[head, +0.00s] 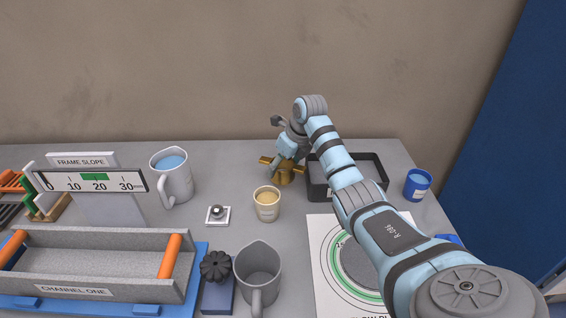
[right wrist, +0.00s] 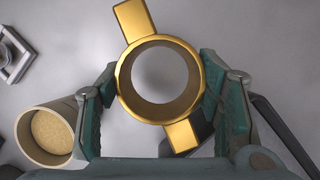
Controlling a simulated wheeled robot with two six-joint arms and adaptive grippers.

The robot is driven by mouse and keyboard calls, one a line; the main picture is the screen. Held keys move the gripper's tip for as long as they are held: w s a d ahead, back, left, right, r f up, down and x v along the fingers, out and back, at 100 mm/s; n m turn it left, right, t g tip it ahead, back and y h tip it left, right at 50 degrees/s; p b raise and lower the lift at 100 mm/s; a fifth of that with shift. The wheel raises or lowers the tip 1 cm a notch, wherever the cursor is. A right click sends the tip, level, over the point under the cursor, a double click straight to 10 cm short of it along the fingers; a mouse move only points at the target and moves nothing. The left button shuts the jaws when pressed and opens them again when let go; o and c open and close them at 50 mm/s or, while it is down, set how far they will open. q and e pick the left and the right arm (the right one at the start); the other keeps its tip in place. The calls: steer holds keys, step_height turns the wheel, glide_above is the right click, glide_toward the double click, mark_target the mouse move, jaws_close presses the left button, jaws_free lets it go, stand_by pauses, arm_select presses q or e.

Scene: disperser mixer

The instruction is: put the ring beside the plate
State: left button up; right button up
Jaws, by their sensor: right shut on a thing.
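The gold ring (head: 284,175), with two flat tabs sticking out on opposite sides, is at the back middle of the table. My right gripper (head: 287,160) is shut on it; in the right wrist view the ring (right wrist: 124,82) sits between both finger pads, and grey surface shows through its hole. I cannot tell whether the ring touches the table. A white plate (head: 320,240) with green circles and a grey disc lies at the front right, partly hidden by my right arm. The ring is behind and left of it, apart from it. My left gripper is not in view.
A dark tray (head: 375,158) stands right of the ring. A cream cup (head: 267,213), a grey jug (head: 259,265) and a small white square piece (head: 218,222) stand to the left. A blue cup (head: 418,187) is at the right. Bare table lies between cream cup and plate.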

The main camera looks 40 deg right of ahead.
steer(key=o, duration=1.4)
steer(key=shift+r, duration=0.45)
steer(key=p+v, duration=0.1)
steer(key=v, duration=1.1)
steer(key=shift+p, duration=0.4)
steer(key=shift+s+d+r, duration=0.1)
